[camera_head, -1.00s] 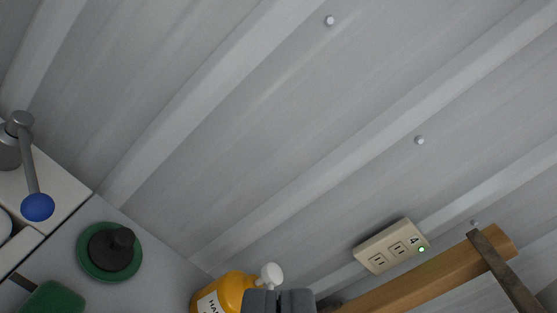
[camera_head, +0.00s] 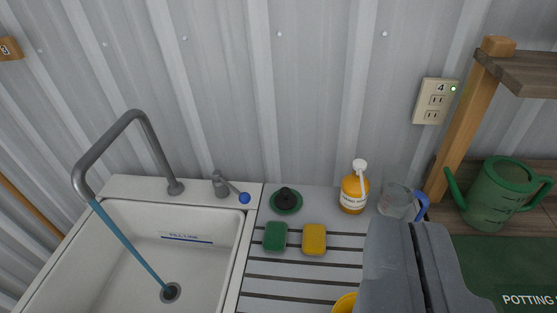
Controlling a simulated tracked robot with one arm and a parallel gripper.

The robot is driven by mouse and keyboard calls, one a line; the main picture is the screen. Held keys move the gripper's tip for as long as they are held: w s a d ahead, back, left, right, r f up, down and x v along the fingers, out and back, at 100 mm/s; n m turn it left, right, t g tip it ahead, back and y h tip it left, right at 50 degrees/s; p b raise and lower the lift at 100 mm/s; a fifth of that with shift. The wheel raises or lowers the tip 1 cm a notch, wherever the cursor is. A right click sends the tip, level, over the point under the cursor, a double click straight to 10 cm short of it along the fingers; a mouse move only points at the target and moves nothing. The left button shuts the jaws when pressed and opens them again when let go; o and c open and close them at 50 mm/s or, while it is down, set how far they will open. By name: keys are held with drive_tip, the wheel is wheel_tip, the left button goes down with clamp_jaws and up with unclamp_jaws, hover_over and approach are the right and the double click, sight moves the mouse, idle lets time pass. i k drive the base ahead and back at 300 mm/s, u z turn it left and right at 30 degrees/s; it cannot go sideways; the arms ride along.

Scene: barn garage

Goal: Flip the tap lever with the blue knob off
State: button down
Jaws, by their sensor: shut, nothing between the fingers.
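The tap lever (camera_head: 232,187) is a short grey handle on a grey base at the back rim of the sink, in the left half of the view. Its blue knob (camera_head: 244,198) points to the lower right. The grey spout (camera_head: 120,128) arches to the left of it, and a blue stream of water (camera_head: 132,250) runs from it towards the drain. My gripper (camera_head: 405,228) is shut and empty at the lower right, well to the right of the lever and apart from it. It hides part of the draining board.
On the draining board stand a green-and-black plug (camera_head: 286,200), green sponge (camera_head: 275,236), yellow sponge (camera_head: 314,240), orange soap bottle (camera_head: 354,190) and clear jug (camera_head: 395,200). A green watering can (camera_head: 500,195) and wooden post (camera_head: 464,125) are at right. The corrugated wall (camera_head: 260,90) closes the back.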

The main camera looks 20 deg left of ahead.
sight(245, 197)
drive_tip(key=z, duration=0.05)
drive_tip(key=k, duration=1.05)
drive_tip(key=u, duration=0.65)
drive_tip(key=i, duration=1.6)
drive_tip(key=z, duration=0.35)
